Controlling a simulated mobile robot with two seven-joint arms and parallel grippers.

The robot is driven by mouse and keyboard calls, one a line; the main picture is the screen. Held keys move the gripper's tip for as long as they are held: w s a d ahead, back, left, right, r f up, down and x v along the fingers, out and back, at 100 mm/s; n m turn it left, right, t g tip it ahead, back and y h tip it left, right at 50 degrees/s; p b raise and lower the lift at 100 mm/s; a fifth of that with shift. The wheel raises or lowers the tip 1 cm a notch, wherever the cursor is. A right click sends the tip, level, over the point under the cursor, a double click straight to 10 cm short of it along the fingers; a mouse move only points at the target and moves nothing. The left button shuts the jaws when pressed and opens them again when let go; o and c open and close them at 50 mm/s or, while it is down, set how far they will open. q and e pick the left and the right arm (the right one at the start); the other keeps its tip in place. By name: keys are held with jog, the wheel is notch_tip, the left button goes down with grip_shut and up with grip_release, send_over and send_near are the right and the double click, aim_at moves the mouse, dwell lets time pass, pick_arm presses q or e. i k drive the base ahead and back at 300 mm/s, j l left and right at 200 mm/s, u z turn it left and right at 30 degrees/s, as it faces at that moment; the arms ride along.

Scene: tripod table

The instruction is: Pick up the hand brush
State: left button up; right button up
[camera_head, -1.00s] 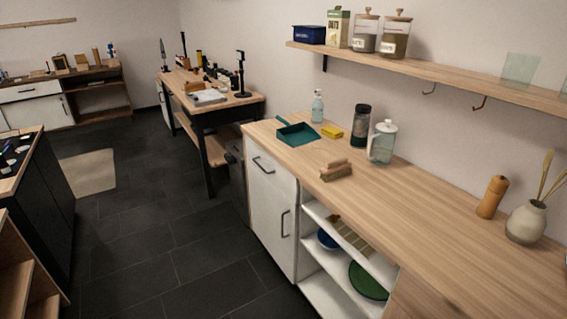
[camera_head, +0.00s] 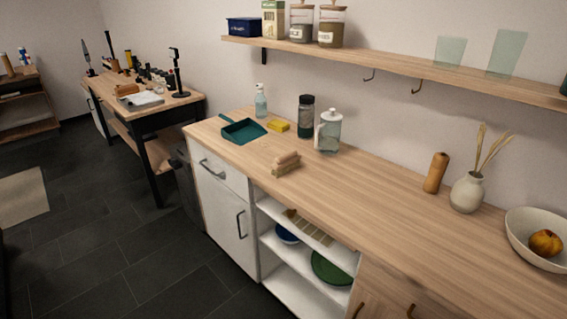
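A small wooden hand brush (camera_head: 286,163) lies on the wooden counter (camera_head: 365,197), near its front edge and above the open shelves. It has a light wood body, and its bristles are hard to make out at this size. A teal dustpan (camera_head: 243,131) lies behind it to the left, apart from it. Neither of my grippers shows in the head view.
A yellow sponge (camera_head: 279,126), a spray bottle (camera_head: 261,101), a dark jar (camera_head: 305,116) and a glass pitcher (camera_head: 328,131) stand behind the brush. A pepper mill (camera_head: 435,173), vase (camera_head: 467,192) and bowl (camera_head: 538,240) are at right. Dark floor (camera_head: 130,250) lies open at left.

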aim_at(285, 163)
jog(key=i+j+z, duration=0.2)
jog(key=z, duration=0.25)
jog(key=i+j+z, duration=0.15)
jog(key=j+z, duration=0.15)
jog(key=z, duration=0.15)
jog(key=i+j+z, duration=0.15)
jog(key=j, duration=0.25)
jog(key=i+j+z, duration=0.15)
jog(key=j, duration=0.3)
jog(key=i+j, duration=0.1)
jog(key=j, duration=0.35)
jog(key=i+j, duration=0.15)
jog(key=j, duration=0.3)
jog(key=i+j+z, duration=0.1)
jog(key=j, duration=0.4)
jog(key=i+j, duration=0.1)
jog(key=j, duration=0.35)
jog(key=i+j, duration=0.1)
jog(key=j, duration=0.35)
jog(key=i+j+z, duration=0.1)
jog(key=j, duration=0.4)
